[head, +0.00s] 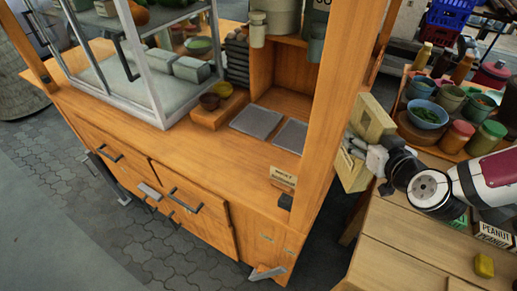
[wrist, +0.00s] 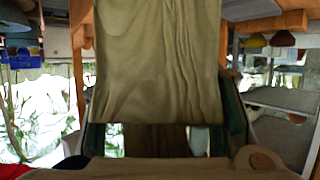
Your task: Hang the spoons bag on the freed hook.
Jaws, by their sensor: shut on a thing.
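A tan cloth bag (head: 373,117), which I take to be the spoons bag, is at my gripper (head: 358,147), just right of the cart's wooden corner post. In the wrist view the bag (wrist: 157,62) hangs in front of the camera, with soft vertical folds. My gripper's dark fingers (wrist: 165,135) stand on either side of its lower part. My gripper is shut on the bag, which is held up off the surfaces. I cannot make out spoons in it. The freed hook is not clearly visible in either view.
The wooden cart (head: 150,160) with its post (head: 327,100) stands close left of my gripper. A small sign (head: 283,178) is at its corner.

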